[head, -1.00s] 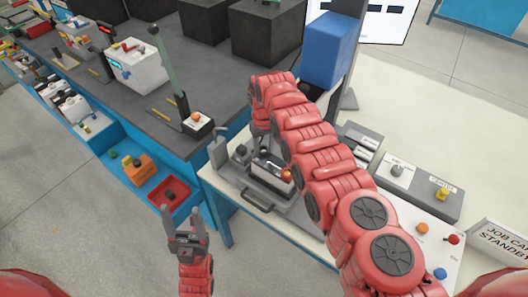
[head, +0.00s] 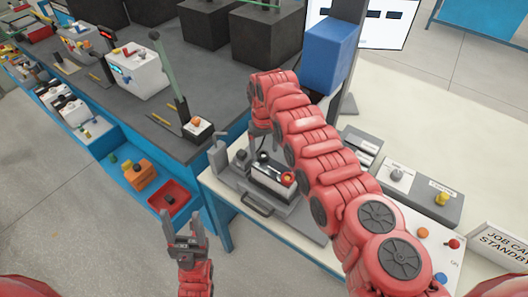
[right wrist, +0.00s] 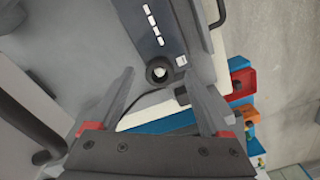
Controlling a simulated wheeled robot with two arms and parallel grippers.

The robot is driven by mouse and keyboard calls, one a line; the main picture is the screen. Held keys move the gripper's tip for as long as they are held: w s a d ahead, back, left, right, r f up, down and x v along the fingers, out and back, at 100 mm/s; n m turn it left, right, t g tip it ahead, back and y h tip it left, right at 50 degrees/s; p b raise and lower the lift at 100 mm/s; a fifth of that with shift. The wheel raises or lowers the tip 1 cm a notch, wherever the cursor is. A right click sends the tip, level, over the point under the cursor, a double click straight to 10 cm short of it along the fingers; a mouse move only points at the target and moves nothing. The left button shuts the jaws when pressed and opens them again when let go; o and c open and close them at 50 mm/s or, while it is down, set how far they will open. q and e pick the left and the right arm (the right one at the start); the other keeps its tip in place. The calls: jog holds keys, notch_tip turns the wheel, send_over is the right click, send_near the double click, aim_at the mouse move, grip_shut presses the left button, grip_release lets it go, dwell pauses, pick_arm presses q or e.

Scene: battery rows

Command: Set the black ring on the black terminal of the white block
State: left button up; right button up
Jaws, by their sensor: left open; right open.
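The white block (head: 270,183), with a dark top, sits on the grey fixture on the light bench in the head view. A black round piece (head: 262,157) is at its far end and a red one (head: 288,179) at its near end. In the right wrist view a black ring (right wrist: 159,73) with a paler centre shows at the end of the dark top; I cannot tell how it is seated on the black terminal. My right gripper (right wrist: 158,78) is open, its fingertips on either side of the ring in that view. My left gripper (head: 182,222) is open and empty over the floor.
The grey fixture (head: 300,218) has a front handle. A red bin (head: 169,196) and an orange piece (head: 139,174) are in the blue tray at left. Grey holders with knobs (head: 442,199) stand right of my right arm. A dark cable (right wrist: 140,100) crosses the wrist view.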

notch_tip(320, 180, up, 10)
jog(key=b, duration=0.4)
dwell(0.3)
